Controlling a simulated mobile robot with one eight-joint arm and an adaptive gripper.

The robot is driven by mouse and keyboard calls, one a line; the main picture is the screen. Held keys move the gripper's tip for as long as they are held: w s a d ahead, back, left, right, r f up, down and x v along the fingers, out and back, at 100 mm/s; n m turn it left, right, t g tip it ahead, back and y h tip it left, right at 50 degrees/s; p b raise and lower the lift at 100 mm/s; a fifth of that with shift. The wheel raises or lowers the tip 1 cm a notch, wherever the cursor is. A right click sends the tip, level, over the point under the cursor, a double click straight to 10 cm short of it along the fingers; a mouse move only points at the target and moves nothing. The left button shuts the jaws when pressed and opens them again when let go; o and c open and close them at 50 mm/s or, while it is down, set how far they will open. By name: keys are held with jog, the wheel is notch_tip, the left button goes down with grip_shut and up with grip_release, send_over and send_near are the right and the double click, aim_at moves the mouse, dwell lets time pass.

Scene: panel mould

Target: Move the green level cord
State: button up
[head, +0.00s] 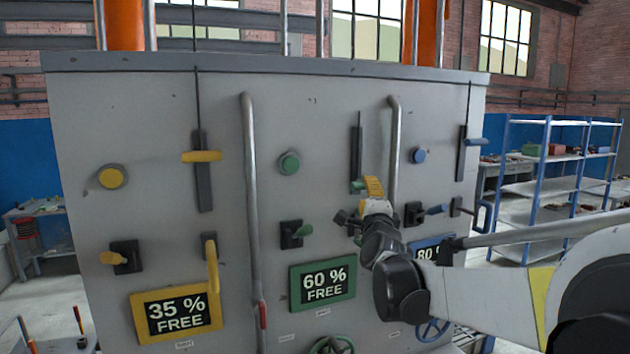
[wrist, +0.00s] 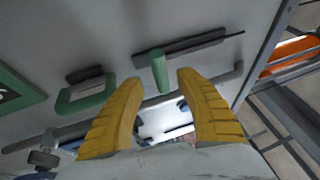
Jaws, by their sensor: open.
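The green level cord hangs in a dark upright slot (head: 356,150) on the grey panel, with a short green handle (head: 356,187) at its lower end. In the wrist view the green handle (wrist: 158,72) sticks out from the dark slot (wrist: 200,43), in line with the gap between my fingertips. My gripper (head: 371,190) is just right of the handle in the head view. Its yellow fingers (wrist: 159,84) are open, with nothing held between them. The handle's end appears at or just beyond the fingertips; I cannot tell whether they touch.
A grey vertical pipe (head: 394,130) runs close to the right of the slot. A yellow cord handle (head: 201,156) is at left and a blue one (head: 475,142) at right. A green knob (head: 289,163), green switch (head: 296,233) and green-framed sign (head: 323,286) are nearby.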

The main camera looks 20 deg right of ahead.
jog(key=x, duration=0.4)
jog(key=shift+w+d+r+p, duration=0.1)
jog(key=shift+w+d+p, duration=0.1)
jog(key=shift+w+p, duration=0.2)
jog(key=shift+s, duration=0.1)
jog(key=shift+c, duration=0.5)
grip_shut()
notch_tip(320, 180, up, 11)
jog(key=p, duration=0.4)
jog(key=shift+f, duration=0.25)
jog(key=shift+w, duration=0.2)
jog(key=shift+o, duration=0.3)
grip_release()
jog(key=shift+s, duration=0.1)
jog(key=shift+o, duration=0.2)
jog(key=shift+s, duration=0.2)
jog(key=shift+w, duration=0.1)
